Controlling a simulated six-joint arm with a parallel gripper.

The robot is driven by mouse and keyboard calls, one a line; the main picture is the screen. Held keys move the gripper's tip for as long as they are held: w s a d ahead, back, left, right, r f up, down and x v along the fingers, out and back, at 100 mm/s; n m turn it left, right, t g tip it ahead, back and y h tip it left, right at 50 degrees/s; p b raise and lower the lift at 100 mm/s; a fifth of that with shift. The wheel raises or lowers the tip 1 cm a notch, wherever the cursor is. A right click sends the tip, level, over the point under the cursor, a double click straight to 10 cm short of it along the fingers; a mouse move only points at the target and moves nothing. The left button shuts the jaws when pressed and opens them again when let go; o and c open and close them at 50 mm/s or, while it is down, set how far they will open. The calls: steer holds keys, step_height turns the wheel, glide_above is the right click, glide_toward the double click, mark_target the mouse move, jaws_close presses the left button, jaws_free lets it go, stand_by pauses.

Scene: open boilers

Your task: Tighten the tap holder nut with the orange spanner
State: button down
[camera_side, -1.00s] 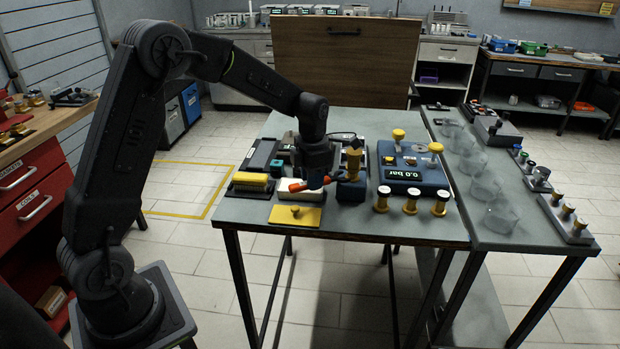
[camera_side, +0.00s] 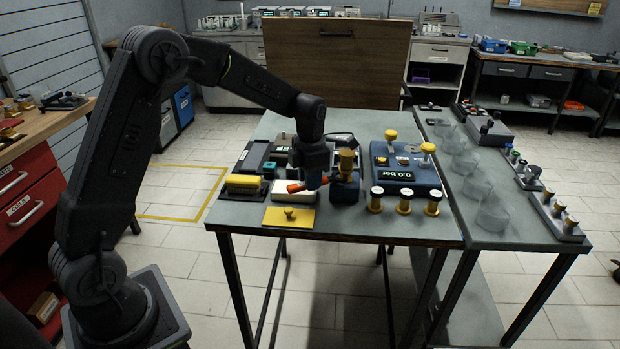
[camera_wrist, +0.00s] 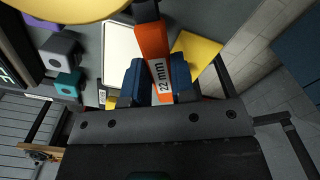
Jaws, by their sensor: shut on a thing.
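My gripper (camera_side: 315,178) is shut on the orange spanner (camera_side: 297,187) above the front left part of the table. In the wrist view the blue finger pads (camera_wrist: 157,80) clamp the spanner's orange handle (camera_wrist: 153,42), which carries a "22 mm" label. The spanner's dark head points toward the brass tap (camera_side: 346,160) on the dark blue holder block (camera_side: 344,190). A large yellow round part (camera_wrist: 75,8) fills the top left of the wrist view, close to the spanner head. I cannot tell whether the head is seated on the nut, which is hidden.
A yellow plate (camera_side: 290,217) with a knob lies at the table's front edge. A yellow block (camera_side: 243,182) sits at left. A blue pressure unit (camera_side: 405,170) reading 0.0 bar stands right, with brass fittings (camera_side: 404,201) before it. Clear beakers (camera_side: 492,213) stand on the right bench.

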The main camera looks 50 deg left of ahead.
steer(key=shift+w+d, duration=0.2)
steer(key=shift+w, duration=0.5)
stand_by(0.6)
stand_by(0.4)
steer(key=shift+w+a+m, duration=0.1)
steer(key=shift+a+m, duration=0.4)
steer(key=shift+m, duration=0.2)
steer(key=shift+w+a+m, duration=0.25)
steer(key=shift+a+m, duration=0.2)
steer(key=shift+m, duration=0.25)
steer(key=shift+w+a+m, duration=0.25)
steer(key=shift+a+m, duration=0.15)
steer(key=shift+m, duration=0.3)
